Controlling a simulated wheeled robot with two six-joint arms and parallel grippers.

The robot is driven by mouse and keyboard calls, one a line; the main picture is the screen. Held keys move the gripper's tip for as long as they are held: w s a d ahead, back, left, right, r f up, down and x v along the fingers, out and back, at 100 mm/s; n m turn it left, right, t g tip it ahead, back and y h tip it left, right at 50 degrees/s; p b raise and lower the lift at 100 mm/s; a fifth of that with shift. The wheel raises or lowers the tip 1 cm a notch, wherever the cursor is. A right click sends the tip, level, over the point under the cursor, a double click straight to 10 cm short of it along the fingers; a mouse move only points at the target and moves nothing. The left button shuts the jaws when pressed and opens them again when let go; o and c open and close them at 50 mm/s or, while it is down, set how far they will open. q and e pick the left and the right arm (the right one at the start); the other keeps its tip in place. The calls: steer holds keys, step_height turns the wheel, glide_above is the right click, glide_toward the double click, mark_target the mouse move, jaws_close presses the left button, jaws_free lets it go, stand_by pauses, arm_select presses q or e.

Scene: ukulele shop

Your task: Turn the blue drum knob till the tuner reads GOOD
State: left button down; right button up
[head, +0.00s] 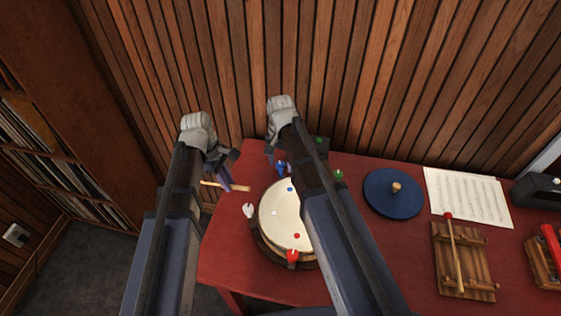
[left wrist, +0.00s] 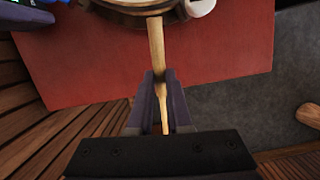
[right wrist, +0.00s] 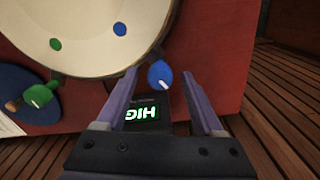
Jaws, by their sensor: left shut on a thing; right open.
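The drum (head: 275,225) stands on the red table, with a cream skin, coloured dots and coloured knobs round its rim. The blue knob (head: 281,168) is on its far side; in the right wrist view the blue knob (right wrist: 160,75) lies between the open fingertips of my right gripper (right wrist: 160,78), with gaps visible on both sides. My left gripper (left wrist: 163,85) is shut on a pale wooden stick (left wrist: 156,45), left of the drum.
White (head: 249,210), red (head: 292,256) and green (head: 338,175) knobs sit round the drum. To the right are a blue disc (head: 385,192), sheet music (head: 467,197) and a wooden rack (head: 460,265) with a red-tipped stick. A slatted wall stands close behind the table.

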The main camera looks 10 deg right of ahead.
mark_target(280, 165)
arm_select(q)
steer(key=s+d+p+v, duration=0.1)
steer(key=d+p+v, duration=0.1)
steer(key=p+v, duration=0.9)
steer(key=shift+r, duration=0.55)
arm_select(e)
step_height(280, 165, up, 12)
steer(key=shift+f, duration=0.15)
arm_select(q)
steer(key=b+x, duration=0.2)
steer(key=x, duration=0.1)
steer(key=b+x, duration=0.1)
steer(key=shift+w+a+f+b, duration=0.15)
steer(key=shift+a+f+b, duration=0.1)
steer(key=shift+a+b, duration=0.15)
arm_select(e)
steer(key=s+a+f+n, duration=0.2)
steer(key=s+n, duration=0.3)
steer(key=s, duration=0.3)
steer(key=s+a+f+n+h, duration=0.1)
steer(key=s+a+f+n, duration=0.1)
steer(key=s+a+n, duration=0.2)
steer(key=s+n, duration=0.2)
steer(key=s, duration=0.2)
steer(key=shift+s, duration=0.35)
arm_select(q)
steer(key=shift+d, duration=0.2)
arm_select(e)
steer(key=shift+d+f, duration=0.1)
